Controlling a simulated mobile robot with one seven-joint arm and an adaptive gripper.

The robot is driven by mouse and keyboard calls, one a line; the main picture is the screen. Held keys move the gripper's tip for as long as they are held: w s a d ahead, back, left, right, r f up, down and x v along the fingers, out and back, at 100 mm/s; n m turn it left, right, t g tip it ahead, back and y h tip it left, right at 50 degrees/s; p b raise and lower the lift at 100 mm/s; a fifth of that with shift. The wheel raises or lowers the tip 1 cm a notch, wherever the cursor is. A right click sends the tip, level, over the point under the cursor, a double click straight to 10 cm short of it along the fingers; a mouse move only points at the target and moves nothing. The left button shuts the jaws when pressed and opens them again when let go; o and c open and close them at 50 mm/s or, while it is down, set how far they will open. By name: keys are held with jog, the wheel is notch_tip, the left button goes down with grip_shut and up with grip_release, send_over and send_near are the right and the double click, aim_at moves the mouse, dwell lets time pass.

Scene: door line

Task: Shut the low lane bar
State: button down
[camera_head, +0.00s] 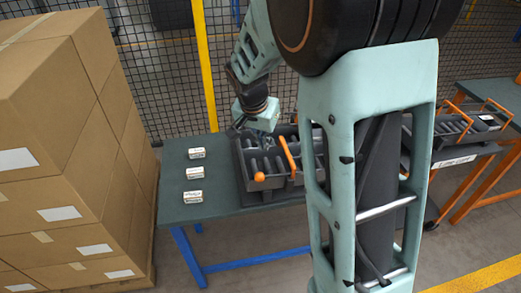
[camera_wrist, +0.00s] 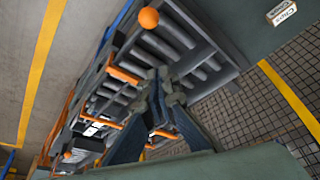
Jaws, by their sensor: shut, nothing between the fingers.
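A dark grey lane rack (camera_head: 243,180) stands on the near table, with several parallel lanes in it. An orange bar (camera_head: 287,155) slants across the rack, and an orange ball knob (camera_head: 260,177) shows at its front left. In the wrist view the knob (camera_wrist: 148,17) is at the top and an orange bar (camera_wrist: 123,75) crosses at left of centre. I cannot tell which orange part is the low lane bar. My gripper (camera_head: 267,143) is over the rack's back part, behind the knob. Its fingers (camera_wrist: 162,85) are together and empty; contact with the rack is unclear.
Three small labelled white boxes (camera_head: 195,173) stand on the table (camera_head: 222,196) left of the rack. Stacked cartons (camera_head: 60,150) rise at the left. A yellow post (camera_head: 205,65) and mesh fence stand behind. Another rack (camera_head: 455,130) is at right. My arm hides the middle.

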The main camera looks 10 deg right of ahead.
jog(key=x, duration=0.9)
jog(key=shift+d, duration=0.1)
jog(key=shift+s+a+f+p, duration=0.1)
jog(key=shift+s+a+p, duration=0.1)
jog(key=shift+s+a, duration=0.35)
jog(key=shift+s+a+f+p, duration=0.1)
jog(key=shift+s+a+p, duration=0.1)
jog(key=shift+s+a, duration=0.35)
jog(key=shift+s+f, duration=0.1)
jog(key=shift+s, duration=0.4)
